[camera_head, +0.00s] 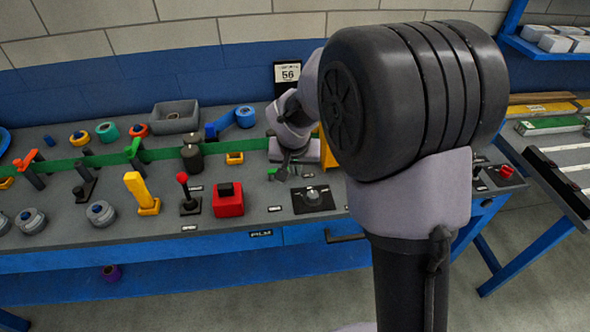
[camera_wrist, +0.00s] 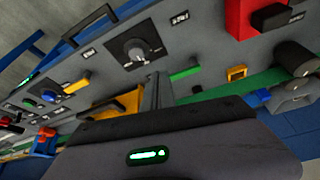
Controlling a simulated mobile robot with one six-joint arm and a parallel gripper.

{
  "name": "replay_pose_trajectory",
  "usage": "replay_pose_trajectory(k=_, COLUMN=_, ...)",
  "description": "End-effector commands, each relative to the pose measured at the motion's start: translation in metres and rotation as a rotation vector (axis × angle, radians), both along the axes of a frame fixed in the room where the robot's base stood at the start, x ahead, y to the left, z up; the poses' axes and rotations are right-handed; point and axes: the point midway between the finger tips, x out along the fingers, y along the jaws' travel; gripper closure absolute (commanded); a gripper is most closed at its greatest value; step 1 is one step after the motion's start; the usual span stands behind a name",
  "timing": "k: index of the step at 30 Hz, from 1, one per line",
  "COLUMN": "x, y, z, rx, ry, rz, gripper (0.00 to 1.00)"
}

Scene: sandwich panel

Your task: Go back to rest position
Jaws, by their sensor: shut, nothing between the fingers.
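My gripper (camera_head: 283,172) hangs above the grey panel top (camera_head: 240,215), just behind a dial on a dark plate (camera_head: 312,197). My own arm covers much of the right side of the head view. In the wrist view my gripper's fingers (camera_wrist: 157,90) are together with nothing between them. They point toward the dial (camera_wrist: 134,46), which shows beyond the fingertips. Whether the fingertips touch the panel cannot be told.
A red block with a black top (camera_head: 228,199), a red-knobbed lever (camera_head: 188,194) and a yellow lever (camera_head: 141,194) stand left of the dial. A green strip (camera_head: 110,158) crosses behind them. A red button (camera_head: 506,171) is at the right end. Floor in front is clear.

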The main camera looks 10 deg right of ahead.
Motion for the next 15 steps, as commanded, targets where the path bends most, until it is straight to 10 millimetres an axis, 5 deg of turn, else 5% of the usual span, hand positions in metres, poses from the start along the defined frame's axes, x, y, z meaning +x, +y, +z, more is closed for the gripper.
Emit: replay_pose_trajectory(k=15, x=-0.0032, y=0.0001, z=0.0051, rx=0.002, ry=-0.002, rz=-0.001, gripper=1.00)
